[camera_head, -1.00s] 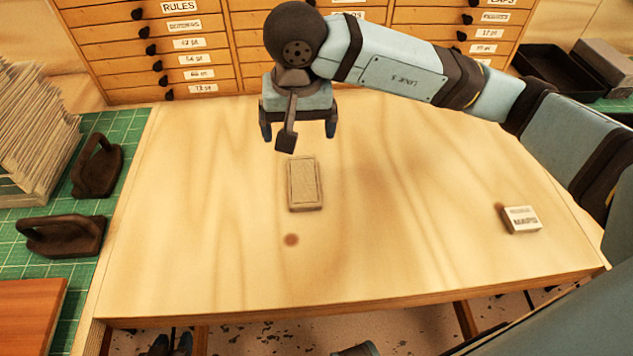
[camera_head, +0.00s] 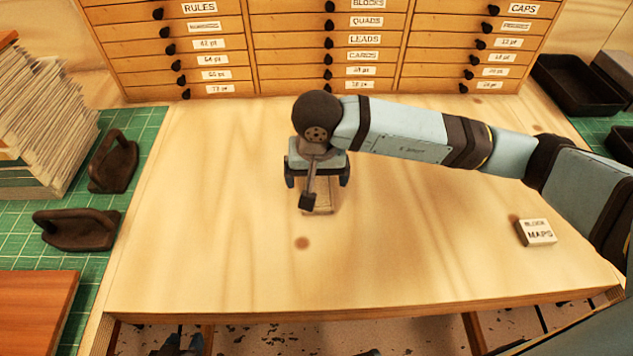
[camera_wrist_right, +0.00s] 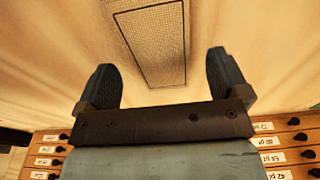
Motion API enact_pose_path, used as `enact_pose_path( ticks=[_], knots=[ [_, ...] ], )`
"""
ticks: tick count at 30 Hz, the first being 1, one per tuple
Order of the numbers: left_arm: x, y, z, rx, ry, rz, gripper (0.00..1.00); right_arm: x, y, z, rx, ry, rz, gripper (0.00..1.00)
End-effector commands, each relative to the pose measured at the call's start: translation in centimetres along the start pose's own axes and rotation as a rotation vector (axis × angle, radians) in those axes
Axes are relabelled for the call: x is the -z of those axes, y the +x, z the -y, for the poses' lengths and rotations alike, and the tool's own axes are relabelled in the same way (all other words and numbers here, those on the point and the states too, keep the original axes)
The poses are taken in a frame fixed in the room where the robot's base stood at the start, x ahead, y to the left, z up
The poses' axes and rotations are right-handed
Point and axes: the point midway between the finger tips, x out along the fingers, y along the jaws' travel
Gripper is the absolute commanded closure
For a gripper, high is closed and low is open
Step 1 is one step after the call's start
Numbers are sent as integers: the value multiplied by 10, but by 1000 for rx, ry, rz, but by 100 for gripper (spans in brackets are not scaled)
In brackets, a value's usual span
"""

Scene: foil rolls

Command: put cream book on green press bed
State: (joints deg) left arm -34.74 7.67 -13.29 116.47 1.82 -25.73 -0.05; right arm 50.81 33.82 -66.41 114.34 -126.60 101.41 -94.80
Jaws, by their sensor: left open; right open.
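The cream book (camera_head: 319,207) lies flat on the wooden table, mostly hidden under my right gripper (camera_head: 317,180) in the head view. In the right wrist view the book (camera_wrist_right: 152,38) lies between and beyond the two open fingers (camera_wrist_right: 160,72), which look apart from it. My left gripper (camera_head: 182,346) shows only as dark fingertips at the bottom edge, below the table front, empty. A green gridded surface (camera_head: 20,255) is at the left, and another green patch (camera_head: 597,128) is at the right; I cannot tell which is the press bed.
Two dark handled tools (camera_head: 112,165) and a paper stack (camera_head: 45,120) stand on the left green surface. A small labelled block (camera_head: 536,232) sits at the table's right. Black trays (camera_head: 572,85) lie at the far right. Drawers (camera_head: 330,45) line the back. The table's left half is clear.

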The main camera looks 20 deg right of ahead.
Motion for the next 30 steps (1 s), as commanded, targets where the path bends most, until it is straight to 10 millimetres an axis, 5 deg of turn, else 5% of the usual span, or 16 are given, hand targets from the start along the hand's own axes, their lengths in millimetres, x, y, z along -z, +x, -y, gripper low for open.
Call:
enact_pose_path(
  ticks=[11,19,30],
  knots=[
    [-1,0,-2,0,-4,2,57,1,18,0,1,0,-1,6],
    [0,0,-4,-2,-9,0,57,1,18,0,1,0,-1,62],
    [2,0,-4,-2,-10,-5,57,2,14,0,2,0,-2,66]
  ],
)
